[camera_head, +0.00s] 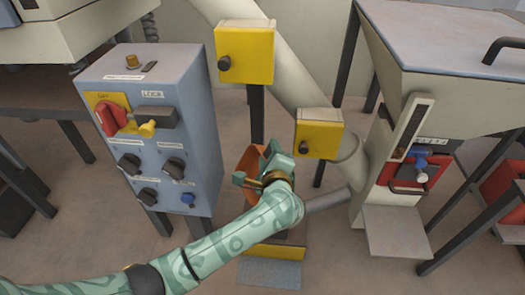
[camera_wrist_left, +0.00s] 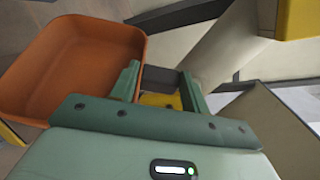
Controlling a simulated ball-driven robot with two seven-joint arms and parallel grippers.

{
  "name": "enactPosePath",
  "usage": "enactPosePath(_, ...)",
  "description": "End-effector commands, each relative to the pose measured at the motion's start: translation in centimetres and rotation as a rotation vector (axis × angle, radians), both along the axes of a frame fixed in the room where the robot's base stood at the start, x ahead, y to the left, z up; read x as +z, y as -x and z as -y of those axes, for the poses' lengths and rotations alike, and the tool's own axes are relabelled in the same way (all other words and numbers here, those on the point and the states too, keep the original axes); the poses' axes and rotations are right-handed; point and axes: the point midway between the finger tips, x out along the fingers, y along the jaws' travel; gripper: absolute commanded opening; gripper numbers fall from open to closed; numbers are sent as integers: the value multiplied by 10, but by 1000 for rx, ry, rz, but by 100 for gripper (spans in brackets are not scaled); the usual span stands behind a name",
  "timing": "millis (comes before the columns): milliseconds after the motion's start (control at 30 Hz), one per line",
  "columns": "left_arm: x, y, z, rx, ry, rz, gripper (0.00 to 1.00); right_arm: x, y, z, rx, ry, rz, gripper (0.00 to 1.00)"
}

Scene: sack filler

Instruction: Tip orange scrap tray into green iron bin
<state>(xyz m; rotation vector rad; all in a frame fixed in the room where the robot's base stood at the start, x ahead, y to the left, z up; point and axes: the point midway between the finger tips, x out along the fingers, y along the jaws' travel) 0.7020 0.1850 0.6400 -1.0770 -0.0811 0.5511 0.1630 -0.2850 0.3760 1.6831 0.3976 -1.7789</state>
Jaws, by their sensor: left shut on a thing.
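The orange scrap tray (camera_head: 246,163) is in the middle of the head view, partly hidden behind my left gripper (camera_head: 264,177). In the left wrist view the tray (camera_wrist_left: 75,65) is at the upper left, with its open inside facing the camera; I see no scrap in the part that shows. My left gripper (camera_wrist_left: 162,88) is shut on the tray's dark grey handle (camera_wrist_left: 160,77), which runs between its fingers at the tray's side. I cannot make out a green iron bin in either view. My right gripper is not in view.
A blue-grey control cabinet (camera_head: 170,130) with a red switch stands to the left. Yellow boxes (camera_head: 245,52) and a slanted pale pipe (camera_head: 285,75) are behind the tray. A pale machine (camera_head: 400,150) with a shelf stands to the right. A yellow-edged base (camera_head: 275,253) is below.

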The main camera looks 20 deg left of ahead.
Motion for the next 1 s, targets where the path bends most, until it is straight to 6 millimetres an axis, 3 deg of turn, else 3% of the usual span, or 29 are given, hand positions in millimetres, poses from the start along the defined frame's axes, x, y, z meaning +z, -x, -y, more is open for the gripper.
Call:
enactPosePath(467,-4,5,23,0,-201,-228,21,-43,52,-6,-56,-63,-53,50)
enactPosePath(667,-9,9,43,-1,-371,-421,21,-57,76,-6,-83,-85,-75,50)
enactPosePath(800,-18,13,57,-1,-523,-592,21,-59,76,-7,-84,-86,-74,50)
enactPosePath(1000,-20,15,63,0,-609,-681,21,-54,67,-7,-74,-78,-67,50)
